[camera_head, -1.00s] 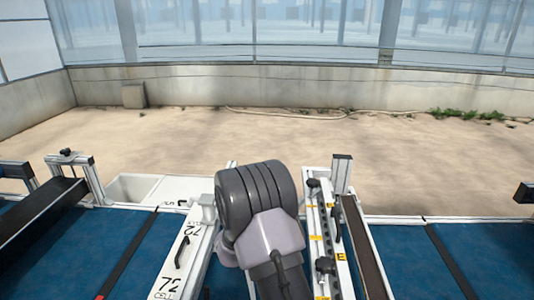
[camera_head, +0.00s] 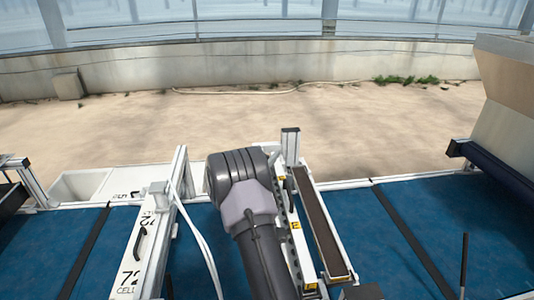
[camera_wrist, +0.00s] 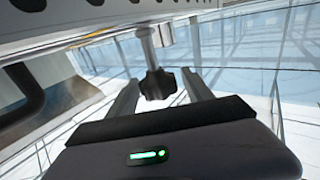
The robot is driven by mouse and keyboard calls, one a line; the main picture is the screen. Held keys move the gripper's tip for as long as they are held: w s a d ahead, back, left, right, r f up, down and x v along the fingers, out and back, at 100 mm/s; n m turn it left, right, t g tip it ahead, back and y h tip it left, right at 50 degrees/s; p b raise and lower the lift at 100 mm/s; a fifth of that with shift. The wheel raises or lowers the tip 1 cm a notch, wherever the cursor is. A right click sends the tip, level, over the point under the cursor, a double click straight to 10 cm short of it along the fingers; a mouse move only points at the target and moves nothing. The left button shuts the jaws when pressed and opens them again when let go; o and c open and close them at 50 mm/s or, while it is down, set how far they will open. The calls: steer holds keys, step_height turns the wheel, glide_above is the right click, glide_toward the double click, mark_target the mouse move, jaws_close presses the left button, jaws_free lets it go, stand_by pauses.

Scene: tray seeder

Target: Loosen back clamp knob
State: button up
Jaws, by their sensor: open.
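A black lobed clamp knob (camera_wrist: 158,84) on a short metal shaft (camera_wrist: 152,46) shows in the wrist view, against the edge of a pale rail with dark holes (camera_wrist: 105,22). My gripper (camera_wrist: 162,86) is open, with one grey finger on each side of the knob. The knob appears between the fingers with a gap on both sides; whether it lies fully within their depth is hard to tell. In the head view my arm covers the gripper and this knob. The perforated rail with yellow labels (camera_head: 295,225) shows beside my arm there.
A brown strip in a white frame (camera_head: 320,225) stands right of my arm. A white "72 CELL" panel (camera_head: 135,262) with a black handle is at left. Blue belts (camera_head: 400,240) run across the front. A large beige hopper (camera_head: 508,90) stands at right.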

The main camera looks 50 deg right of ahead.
steer(key=shift+w+d, duration=0.2)
steer(key=shift+d, duration=0.45)
jaws_close()
steer(key=n+t+b, duration=0.1)
steer(key=n+t+y+b, duration=0.1)
steer(key=t+b, duration=0.1)
steer(key=n+t+b, duration=0.1)
steer(key=b, duration=0.1)
steer(key=shift+w+a+f+y, duration=0.1)
steer(key=shift+w+f+y, duration=0.2)
steer(key=shift+y, duration=0.1)
steer(key=shift+a+r+n+t+y+b, duration=0.1)
steer(key=shift+n+t+y+b, duration=0.25)
steer(key=shift+t+b, duration=0.45)
steer(key=shift+w+a+r+n+t+y, duration=0.1)
steer(key=shift+w+r+n+t+y, duration=0.15)
steer(key=shift+n+t, duration=0.25)
jaws_free()
